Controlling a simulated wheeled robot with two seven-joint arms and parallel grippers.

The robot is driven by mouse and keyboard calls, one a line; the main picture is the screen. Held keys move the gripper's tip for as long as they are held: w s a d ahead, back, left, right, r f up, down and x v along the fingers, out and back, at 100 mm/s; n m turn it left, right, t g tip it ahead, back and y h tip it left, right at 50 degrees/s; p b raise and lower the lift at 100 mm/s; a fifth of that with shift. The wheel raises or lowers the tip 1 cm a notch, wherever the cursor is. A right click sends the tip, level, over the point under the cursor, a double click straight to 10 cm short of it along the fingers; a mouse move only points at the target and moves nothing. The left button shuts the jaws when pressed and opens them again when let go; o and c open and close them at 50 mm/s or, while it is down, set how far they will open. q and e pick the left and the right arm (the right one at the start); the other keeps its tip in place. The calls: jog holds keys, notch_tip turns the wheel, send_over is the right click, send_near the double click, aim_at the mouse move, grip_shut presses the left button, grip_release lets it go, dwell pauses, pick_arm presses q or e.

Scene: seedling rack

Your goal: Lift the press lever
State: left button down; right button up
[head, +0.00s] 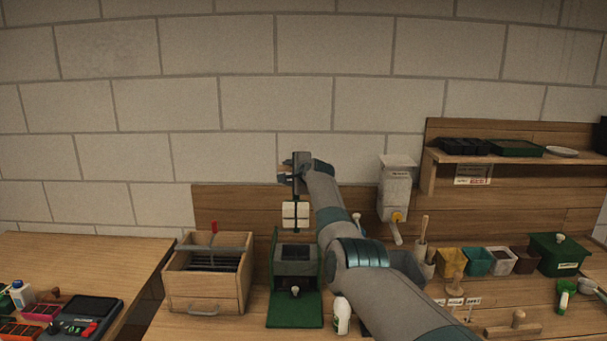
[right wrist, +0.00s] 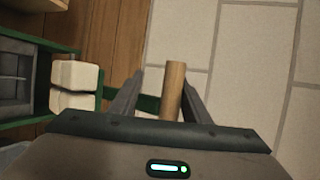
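The press (head: 295,292) has a green base and frame and stands on the bench in the middle of the head view. Its pale blocks (head: 296,214) show above the frame, and also at left in the right wrist view (right wrist: 75,86). The wooden lever handle (right wrist: 174,88) stands between the fingers of my right gripper (right wrist: 162,82), closer to the right finger, with a gap on the left. My right gripper (head: 290,172) is high above the press, in front of the wall, and looks open around the handle. My left gripper is out of view.
A wooden box (head: 206,280) stands left of the press. A white bottle (head: 342,315) stands right of it, near my right arm. A white dispenser (head: 396,190) hangs on the backboard at right. Small pots (head: 477,262) line the bench further right. The wall above is clear.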

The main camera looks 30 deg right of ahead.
jog(key=shift+s+d+f, duration=0.1)
jog(key=shift+s+d, duration=0.1)
jog(key=shift+s, duration=0.3)
jog(key=shift+s+d+f, duration=0.1)
jog(key=shift+s+d, duration=0.1)
jog(key=shift+s, duration=0.25)
jog(key=shift+s+a+r+b, duration=0.1)
jog(key=shift+s+r+b, duration=0.45)
jog(key=shift+s, duration=0.25)
jog(key=a+b+v, duration=0.1)
jog(key=b+v, duration=0.3)
jog(key=v, duration=0.9)
jog(key=shift+r, duration=0.25)
jog(key=shift+s, duration=0.2)
